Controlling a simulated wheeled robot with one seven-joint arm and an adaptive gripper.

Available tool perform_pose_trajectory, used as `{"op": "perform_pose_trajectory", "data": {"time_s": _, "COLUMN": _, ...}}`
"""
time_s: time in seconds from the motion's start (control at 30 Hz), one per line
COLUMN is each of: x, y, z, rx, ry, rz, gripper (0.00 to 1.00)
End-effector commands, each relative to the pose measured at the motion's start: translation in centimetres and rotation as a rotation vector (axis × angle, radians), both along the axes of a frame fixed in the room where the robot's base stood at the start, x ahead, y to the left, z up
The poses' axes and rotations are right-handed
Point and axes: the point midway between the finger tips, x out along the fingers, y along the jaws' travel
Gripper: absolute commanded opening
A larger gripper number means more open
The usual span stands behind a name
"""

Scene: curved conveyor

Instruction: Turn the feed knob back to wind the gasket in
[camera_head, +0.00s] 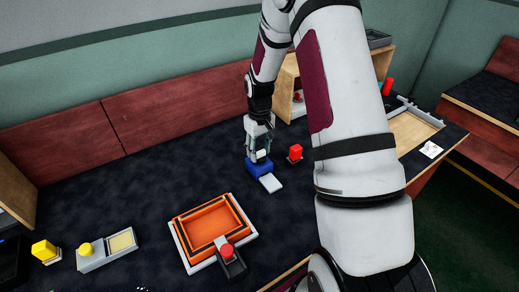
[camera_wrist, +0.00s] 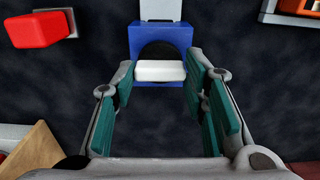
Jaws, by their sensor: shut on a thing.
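A blue box (camera_head: 256,168) stands on the dark table under my gripper (camera_head: 260,154). In the wrist view the blue box (camera_wrist: 137,42) carries a black round disc (camera_wrist: 160,51) with a white bar across it, which looks like the feed knob (camera_wrist: 160,71). My gripper (camera_wrist: 160,78) has its green-padded fingers at the two ends of the white bar and is shut on it. A pale flat piece (camera_head: 271,184) sticks out from the box, and it also shows in the wrist view (camera_wrist: 160,9). I cannot tell whether it is the gasket.
A red block (camera_head: 295,152) stands close right of the box. An orange tray (camera_head: 184,231) with a red knob lies in front. Yellow pieces (camera_head: 44,250) are at the left. A wooden shelf (camera_head: 286,85) stands behind. The table left of the box is clear.

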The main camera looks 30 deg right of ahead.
Motion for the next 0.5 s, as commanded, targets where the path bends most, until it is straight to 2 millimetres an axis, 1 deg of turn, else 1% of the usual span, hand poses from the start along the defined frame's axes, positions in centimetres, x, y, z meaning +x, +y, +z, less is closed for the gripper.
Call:
{"op": "perform_pose_trajectory", "data": {"time_s": 0.33, "x": 0.0, "y": -0.02, "z": -0.02, "rx": -0.001, "ry": 0.0, "rz": 0.005, "gripper": 0.12}}
{"op": "perform_pose_trajectory", "data": {"time_s": 0.37, "x": 0.0, "y": -0.02, "z": -0.02, "rx": -0.001, "ry": 0.0, "rz": 0.005, "gripper": 0.47}}
{"op": "perform_pose_trajectory", "data": {"time_s": 0.4, "x": 0.0, "y": -0.02, "z": -0.02, "rx": -0.001, "ry": 0.0, "rz": 0.005, "gripper": 0.56}}
{"op": "perform_pose_trajectory", "data": {"time_s": 0.43, "x": -0.01, "y": -0.02, "z": -0.02, "rx": -0.001, "ry": 0.0, "rz": 0.004, "gripper": 0.6}}
{"op": "perform_pose_trajectory", "data": {"time_s": 0.5, "x": 0.0, "y": -0.01, "z": -0.02, "rx": -0.001, "ry": 0.0, "rz": 0.004, "gripper": 0.6}}
